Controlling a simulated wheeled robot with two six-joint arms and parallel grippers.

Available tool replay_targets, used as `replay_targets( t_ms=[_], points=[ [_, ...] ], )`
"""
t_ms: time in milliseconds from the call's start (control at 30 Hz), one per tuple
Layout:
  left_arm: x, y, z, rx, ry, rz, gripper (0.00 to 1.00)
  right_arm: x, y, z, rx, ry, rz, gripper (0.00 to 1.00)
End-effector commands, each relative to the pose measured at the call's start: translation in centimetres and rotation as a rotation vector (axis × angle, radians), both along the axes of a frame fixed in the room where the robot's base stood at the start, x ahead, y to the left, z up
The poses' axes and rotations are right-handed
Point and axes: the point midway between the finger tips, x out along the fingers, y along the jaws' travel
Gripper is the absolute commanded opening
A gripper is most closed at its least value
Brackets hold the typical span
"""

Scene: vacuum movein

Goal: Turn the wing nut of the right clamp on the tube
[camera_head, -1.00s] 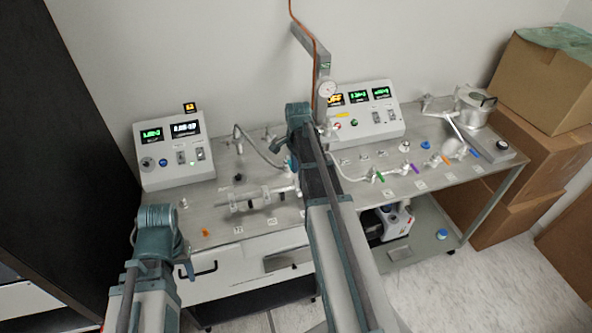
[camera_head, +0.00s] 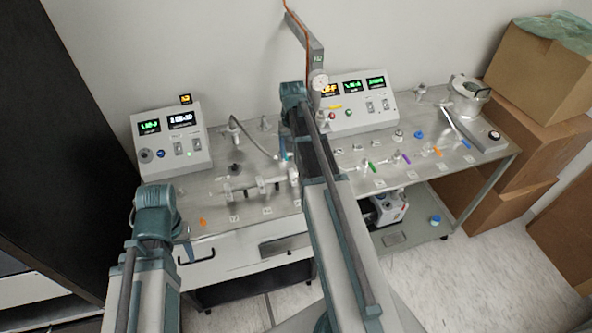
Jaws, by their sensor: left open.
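A pale tube assembly (camera_head: 246,188) lies across the left half of the steel bench. A clamp (camera_head: 262,187) sits on its right part, small and blurred; I cannot make out its wing nut. The tube's right end is close to my right arm, which covers part of the bench there. My left gripper (camera_head: 187,248) shows only in small part beside my left arm, by the bench's front edge, left of and apart from the tube. It is open, with nothing seen in it.
A control console (camera_head: 172,143) stands at the bench's back left, another (camera_head: 358,103) behind the middle. Valves with coloured handles line the bench's right half. A metal vessel (camera_head: 468,98) stands at the far right. Cardboard boxes (camera_head: 540,65) are stacked right of the bench (camera_head: 205,190).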

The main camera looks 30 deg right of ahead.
Motion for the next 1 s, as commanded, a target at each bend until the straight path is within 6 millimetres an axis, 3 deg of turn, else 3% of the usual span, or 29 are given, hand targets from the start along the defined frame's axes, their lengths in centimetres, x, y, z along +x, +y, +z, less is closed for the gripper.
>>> replay_targets(
  t_ms=[200,567,767,1000],
  points=[
    [0.0,0.0,1.0,-0.001,0.0,0.002,0.5,0.1,0.1,1.0,0.001,0.0,0.267,0.72],
    [0.0,0.0,0.7,-0.001,0.0,0.002,0.5,0.1,0.1,0.7,0.001,0.0,0.32,0.72],
    [0.0,0.0,-0.6,-0.001,0.0,0.003,0.5,0.1,0.1,-0.6,0.001,0.0,0.319,0.72],
    [0.0,0.0,-3.5,0.0,-0.001,0.001,0.5,0.1,0.1,-3.5,0.001,0.0,0.318,0.72]
  ],
)
